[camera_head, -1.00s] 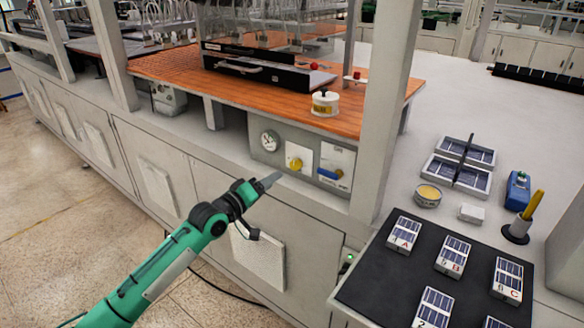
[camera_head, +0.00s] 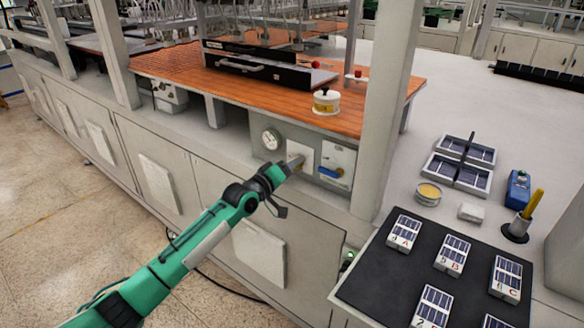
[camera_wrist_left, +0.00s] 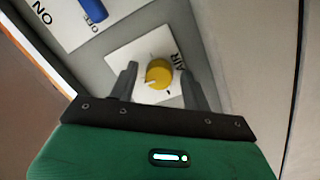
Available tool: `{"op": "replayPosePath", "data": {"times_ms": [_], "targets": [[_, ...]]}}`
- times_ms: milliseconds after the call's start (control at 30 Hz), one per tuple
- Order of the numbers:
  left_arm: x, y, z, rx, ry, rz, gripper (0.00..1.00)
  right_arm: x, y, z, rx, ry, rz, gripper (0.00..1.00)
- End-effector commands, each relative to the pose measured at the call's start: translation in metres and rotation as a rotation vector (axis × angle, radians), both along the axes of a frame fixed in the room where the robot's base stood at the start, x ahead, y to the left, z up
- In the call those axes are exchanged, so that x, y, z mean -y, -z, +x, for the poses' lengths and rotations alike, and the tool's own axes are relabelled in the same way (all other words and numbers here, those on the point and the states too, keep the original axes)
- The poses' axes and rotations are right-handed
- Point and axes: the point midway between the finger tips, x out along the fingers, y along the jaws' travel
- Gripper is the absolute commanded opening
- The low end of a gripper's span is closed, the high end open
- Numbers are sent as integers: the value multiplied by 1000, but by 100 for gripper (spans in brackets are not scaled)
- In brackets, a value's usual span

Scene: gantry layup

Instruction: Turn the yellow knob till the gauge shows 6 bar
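The yellow knob (camera_wrist_left: 158,74) sits on a white plate marked AIR in the left wrist view. In the head view my left gripper (camera_head: 296,163) is at the plate (camera_head: 303,154) and hides the knob. In the wrist view my left gripper (camera_wrist_left: 159,70) is open, with one finger on each side of the knob and gaps showing between. I cannot tell how deep the fingers reach. The round white gauge (camera_head: 271,139) is left of the knob plate; its needle is too small to read. My right gripper is not in view.
A blue switch handle (camera_head: 331,172) is on the panel just right of the knob; it also shows in the wrist view (camera_wrist_left: 92,12). A grey post (camera_head: 388,110) stands further right. A black mat (camera_head: 390,270) with several labelled blocks lies at the lower right.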

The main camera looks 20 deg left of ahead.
Motion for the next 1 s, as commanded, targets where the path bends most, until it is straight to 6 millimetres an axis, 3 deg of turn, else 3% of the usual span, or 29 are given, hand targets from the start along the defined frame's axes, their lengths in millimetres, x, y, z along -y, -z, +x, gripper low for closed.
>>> {"op": "replayPosePath", "data": {"times_ms": [33,200,567,1000], "targets": [[0,0,0,0,0,0,38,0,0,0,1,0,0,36],[0,0,0,0,0,0,7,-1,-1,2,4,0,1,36],[0,0,0,19,0,53,7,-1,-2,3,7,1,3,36],[-1,-2,0,134,-1,371,7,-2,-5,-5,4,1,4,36]]}}
